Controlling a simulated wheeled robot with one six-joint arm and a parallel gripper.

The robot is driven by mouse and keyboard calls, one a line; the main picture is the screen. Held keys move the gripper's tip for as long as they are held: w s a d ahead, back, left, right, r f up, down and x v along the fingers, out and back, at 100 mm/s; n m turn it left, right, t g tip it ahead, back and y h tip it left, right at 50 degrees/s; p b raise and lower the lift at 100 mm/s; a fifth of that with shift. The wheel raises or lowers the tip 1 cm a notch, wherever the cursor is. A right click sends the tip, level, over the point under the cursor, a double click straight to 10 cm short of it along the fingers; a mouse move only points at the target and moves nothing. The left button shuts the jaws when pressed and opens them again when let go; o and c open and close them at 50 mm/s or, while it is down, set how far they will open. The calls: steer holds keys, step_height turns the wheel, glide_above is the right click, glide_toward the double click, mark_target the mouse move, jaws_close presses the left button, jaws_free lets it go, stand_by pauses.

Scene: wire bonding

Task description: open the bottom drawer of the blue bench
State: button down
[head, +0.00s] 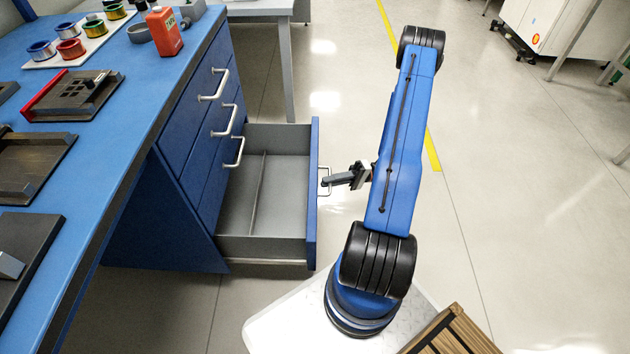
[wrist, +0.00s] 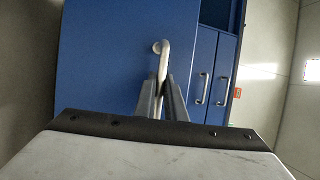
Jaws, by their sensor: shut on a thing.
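The blue bench (head: 110,95) stands at the left in the head view, with a column of drawers under its top. The bottom drawer (head: 285,195) is pulled far out toward my arm. Its grey inside, with one divider, looks empty. My gripper (head: 330,181) is shut on the bottom drawer's handle (head: 324,181) at the drawer's front. In the wrist view my gripper (wrist: 162,100) has its two fingers around the pale handle bar (wrist: 163,58), against the blue drawer front (wrist: 105,55). The lower part of the handle is hidden by the fingers.
The upper drawers, with handles such as the top one (head: 214,85), are shut. The bench top carries spools (head: 70,47), a red bottle (head: 164,31) and dark fixtures (head: 75,95). A wooden slatted thing (head: 452,335) is at the bottom.

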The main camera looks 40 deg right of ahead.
steer(key=shift+s+d, duration=0.6)
steer(key=shift+d, duration=0.35)
steer(key=c, duration=1.8)
jaws_free()
steer(key=v, duration=1.7)
steer(key=shift+s+d+f, duration=0.1)
steer(key=shift+f, duration=0.15)
steer(key=shift+r, duration=0.1)
